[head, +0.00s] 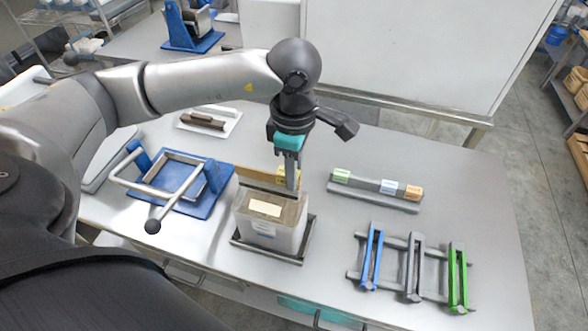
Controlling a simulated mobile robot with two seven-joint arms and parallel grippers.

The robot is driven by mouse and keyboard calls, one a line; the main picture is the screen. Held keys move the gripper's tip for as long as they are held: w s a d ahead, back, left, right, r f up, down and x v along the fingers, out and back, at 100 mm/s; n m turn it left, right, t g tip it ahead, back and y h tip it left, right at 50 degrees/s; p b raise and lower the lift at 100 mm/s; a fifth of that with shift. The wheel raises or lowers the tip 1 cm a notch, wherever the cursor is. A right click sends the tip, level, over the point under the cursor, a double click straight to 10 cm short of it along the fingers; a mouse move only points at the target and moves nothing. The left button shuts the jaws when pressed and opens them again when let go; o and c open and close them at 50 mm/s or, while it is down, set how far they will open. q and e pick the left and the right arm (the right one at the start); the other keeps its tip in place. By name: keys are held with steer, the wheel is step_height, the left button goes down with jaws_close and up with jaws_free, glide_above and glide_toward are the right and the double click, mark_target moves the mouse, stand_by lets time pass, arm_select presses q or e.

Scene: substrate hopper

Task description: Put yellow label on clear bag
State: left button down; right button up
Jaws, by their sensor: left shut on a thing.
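The clear bag (270,233) stands upright on a dark tray at the middle of the table, with brown substrate inside and a cream patch on its upper face. My left gripper (292,186) points down just over the bag's back right edge. It is shut on the yellow label (282,174), which shows as a small yellow piece beside the fingers, partly hidden by them. Whether the label touches the bag cannot be told. My right gripper is not in view.
A label rack (372,196) with green, blue and orange blocks lies right of the bag. A stand with blue, grey and green clamps (413,270) is at front right. A blue-based metal frame (180,185) stands left.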

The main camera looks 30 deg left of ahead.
arm_select(q)
steer(key=shift+b, duration=0.3)
stand_by(0.5)
steer(key=shift+c, duration=0.2)
jaws_free()
stand_by(0.6)
steer(key=shift+r, duration=0.1)
stand_by(0.4)
steer(key=shift+r+p, duration=2.05)
steer(key=shift+r, duration=1.4)
